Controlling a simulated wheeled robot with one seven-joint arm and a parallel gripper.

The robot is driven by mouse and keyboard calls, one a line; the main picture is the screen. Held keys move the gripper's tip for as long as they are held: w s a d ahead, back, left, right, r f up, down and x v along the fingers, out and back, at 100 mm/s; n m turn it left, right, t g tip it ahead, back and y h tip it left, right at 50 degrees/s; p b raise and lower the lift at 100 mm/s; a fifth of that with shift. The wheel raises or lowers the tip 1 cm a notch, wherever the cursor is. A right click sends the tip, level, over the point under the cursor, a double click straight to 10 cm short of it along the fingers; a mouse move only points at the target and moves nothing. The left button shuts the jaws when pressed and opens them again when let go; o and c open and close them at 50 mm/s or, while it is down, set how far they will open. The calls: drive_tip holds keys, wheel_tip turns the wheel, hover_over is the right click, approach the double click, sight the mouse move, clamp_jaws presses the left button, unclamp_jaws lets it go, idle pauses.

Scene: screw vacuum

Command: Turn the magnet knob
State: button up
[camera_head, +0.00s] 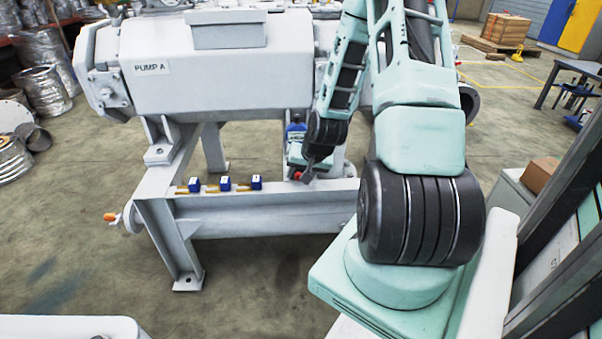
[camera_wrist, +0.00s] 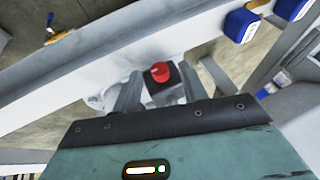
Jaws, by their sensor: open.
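A red knob (camera_wrist: 160,72) on a dark block shows in the wrist view, just beyond and between my fingertips. I take it to be the magnet knob. In the head view a small red spot (camera_head: 298,175) shows beside my fingers at the pump frame's beam, partly hidden by them. My gripper (camera_wrist: 160,86) is open, one finger on each side of the knob's line. I cannot tell whether either finger touches it. In the head view my gripper (camera_head: 306,174) points down and left at the beam.
The grey pump (camera_head: 215,75) marked PUMP A stands on a frame with a long beam (camera_head: 270,197). Several blue-capped valves (camera_head: 224,184) sit on the beam to the left. A blue bottle (camera_head: 295,130) stands behind my gripper. An orange handle (camera_head: 110,217) sticks out at left.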

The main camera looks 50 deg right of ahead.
drive_tip(key=p+v, duration=1.7)
drive_tip(key=p, duration=0.4)
drive_tip(key=shift+p, duration=0.35)
drive_tip(key=shift+a, duration=0.1)
drive_tip(key=w+a+r+n+g+y+p, duration=0.1)
drive_tip(key=w+a+r+n+p, duration=0.3)
drive_tip(key=a+r, duration=0.6)
drive_tip(key=w+a+r+n+g+y+p, duration=0.1)
drive_tip(key=w+a+r+n+y+p, duration=0.15)
drive_tip(key=a+r+n, duration=0.6)
drive_tip(key=s+a+r+n+g+p, duration=0.1)
drive_tip(key=s+a+r+n+p, duration=0.1)
drive_tip(key=s+a+r, duration=0.5)
drive_tip(key=s+a+r+n+g+h+p, duration=0.1)
drive_tip(key=s+a+r+n+g+p, duration=0.1)
drive_tip(key=s+a+r, duration=0.6)
drive_tip(key=a+r+n, duration=0.1)
drive_tip(key=a+r, duration=0.1)
drive_tip(key=a, duration=0.4)
drive_tip(key=shift+s+n, duration=0.35)
